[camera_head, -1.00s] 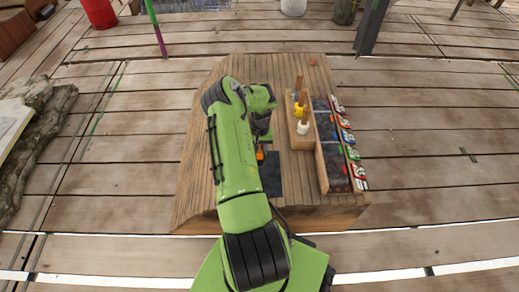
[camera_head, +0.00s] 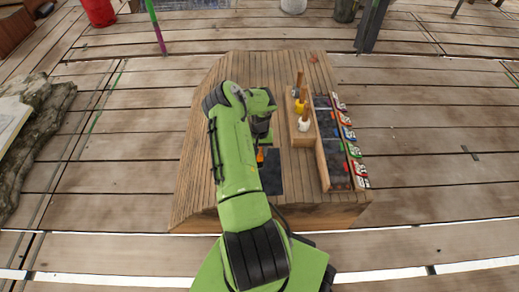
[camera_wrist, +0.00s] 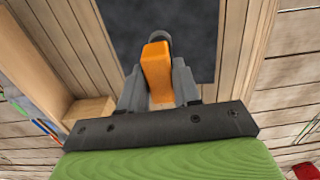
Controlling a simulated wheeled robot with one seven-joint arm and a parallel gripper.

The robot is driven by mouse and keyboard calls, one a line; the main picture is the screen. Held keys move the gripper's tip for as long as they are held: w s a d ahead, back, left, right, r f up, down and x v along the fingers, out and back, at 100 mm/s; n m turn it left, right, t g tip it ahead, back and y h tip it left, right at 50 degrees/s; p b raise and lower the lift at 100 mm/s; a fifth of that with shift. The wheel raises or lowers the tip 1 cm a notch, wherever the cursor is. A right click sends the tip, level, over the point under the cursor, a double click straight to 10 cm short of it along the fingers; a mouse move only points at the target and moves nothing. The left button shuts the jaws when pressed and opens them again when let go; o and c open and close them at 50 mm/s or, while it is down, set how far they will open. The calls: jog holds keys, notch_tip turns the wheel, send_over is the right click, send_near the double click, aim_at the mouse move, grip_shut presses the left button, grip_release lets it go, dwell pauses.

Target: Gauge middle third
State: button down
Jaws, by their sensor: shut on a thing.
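My gripper (camera_wrist: 158,85) is shut on an orange piece (camera_wrist: 157,68), which has a dark grey rounded end. In the wrist view the piece lies between the two grey fingers, over a dark mat (camera_wrist: 205,30). In the head view my arm hides most of the gripper; a bit of orange shows beside the dark mat (camera_head: 272,180) on the wooden table (camera_head: 200,185). Whether the piece touches the mat I cannot tell. I cannot make out any part with marked thirds.
A wooden block (camera_head: 302,139) right of the arm holds upright tools with wood, yellow and white parts. Beside it is a long dark compartment tray (camera_head: 322,166) with several coloured labels (camera_head: 347,133) along its right side. The table's left part is bare.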

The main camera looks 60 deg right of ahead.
jog(key=shift+f, duration=1.3)
dwell(0.8)
jog(key=shift+r+p, duration=1.65)
jog(key=shift+r, duration=0.9)
jog(key=shift+f, duration=0.2)
jog(key=shift+f+b, duration=1.7)
jog(key=shift+f, duration=0.55)
